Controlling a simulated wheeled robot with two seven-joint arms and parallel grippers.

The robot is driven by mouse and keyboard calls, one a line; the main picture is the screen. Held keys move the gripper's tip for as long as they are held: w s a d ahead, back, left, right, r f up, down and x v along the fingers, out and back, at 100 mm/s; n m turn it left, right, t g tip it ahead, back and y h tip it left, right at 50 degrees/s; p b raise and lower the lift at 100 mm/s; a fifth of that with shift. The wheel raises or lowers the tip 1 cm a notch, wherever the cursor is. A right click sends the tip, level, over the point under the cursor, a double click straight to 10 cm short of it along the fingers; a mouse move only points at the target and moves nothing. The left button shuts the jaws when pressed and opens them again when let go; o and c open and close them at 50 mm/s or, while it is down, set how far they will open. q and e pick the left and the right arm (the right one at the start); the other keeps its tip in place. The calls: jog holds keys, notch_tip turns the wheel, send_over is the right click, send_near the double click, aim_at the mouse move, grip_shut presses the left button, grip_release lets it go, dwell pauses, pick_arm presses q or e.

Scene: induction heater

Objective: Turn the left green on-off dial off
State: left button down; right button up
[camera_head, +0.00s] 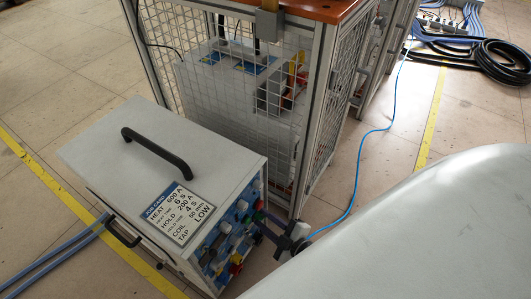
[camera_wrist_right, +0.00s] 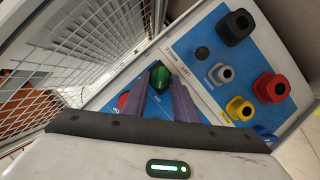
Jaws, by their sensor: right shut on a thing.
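The green dial (camera_wrist_right: 158,73) is on the blue control panel of the white heater box (camera_head: 110,150). In the right wrist view it sits between the tips of my right gripper's two purple-grey fingers (camera_wrist_right: 160,88). My right gripper is shut on it. In the head view the right gripper (camera_head: 263,217) reaches the panel's side from the right, and the dial there is small and mostly covered. The dial's markings are too small or hidden to read. My left gripper is not in view.
A red knob (camera_wrist_right: 123,100) is left of the fingers. Black, grey, red and yellow sockets (camera_wrist_right: 270,87) fill the panel's right side. A wire mesh cage (camera_head: 245,80) stands close behind the heater. A blue cable (camera_head: 372,140) crosses the floor.

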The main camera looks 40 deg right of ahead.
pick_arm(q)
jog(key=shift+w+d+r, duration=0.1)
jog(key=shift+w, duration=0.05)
pick_arm(e)
jog(key=shift+n, duration=0.3)
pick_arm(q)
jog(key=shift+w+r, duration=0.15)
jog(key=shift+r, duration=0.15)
pick_arm(e)
jog(key=shift+t, duration=0.3)
jog(key=o, duration=1.1)
jog(key=shift+a, duration=0.1)
jog(key=shift+c, duration=0.2)
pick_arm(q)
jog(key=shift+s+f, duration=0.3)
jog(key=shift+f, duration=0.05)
